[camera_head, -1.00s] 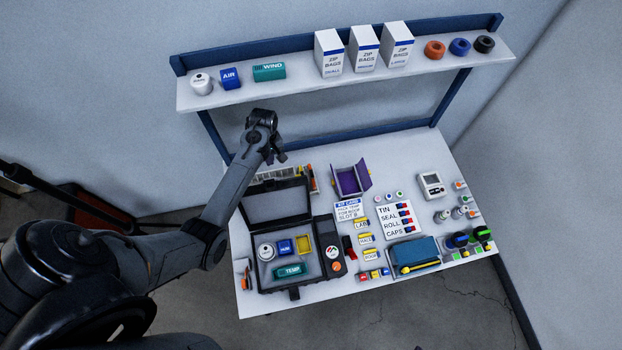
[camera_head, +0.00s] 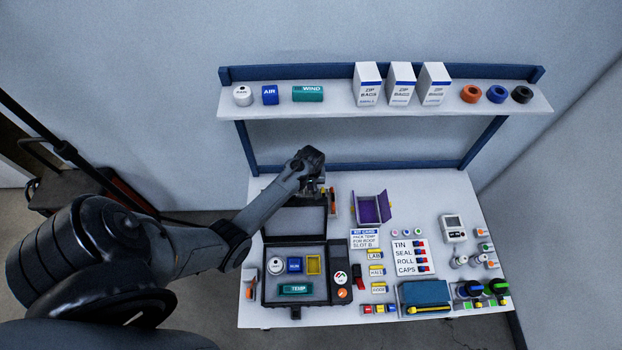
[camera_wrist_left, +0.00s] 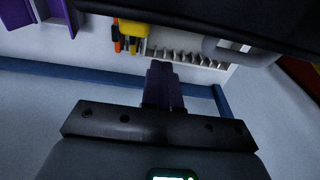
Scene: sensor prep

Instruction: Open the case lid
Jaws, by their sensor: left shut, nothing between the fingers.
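The black case (camera_head: 322,297) stands on the left part of the bench, its lid (camera_head: 294,221) raised at the back and its inside showing. In the case are a white round sensor, a blue block, a yellow-rimmed slot and a green TEMP block (camera_head: 295,289). My left gripper (camera_head: 322,190) is at the lid's top right corner; whether it touches the lid I cannot tell. In the left wrist view its dark fingers (camera_wrist_left: 163,78) are together and empty, and a black edge, likely the lid (camera_wrist_left: 225,20), crosses the top right. My right gripper is not in view.
A purple open box (camera_head: 371,208) stands right of the lid. A kit card (camera_head: 364,239), labels and a TIN/SEAL/ROLL/CAPS sheet (camera_head: 411,258) lie right of the case. A shelf (camera_head: 340,106) with boxes and rolls spans the back above the bench.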

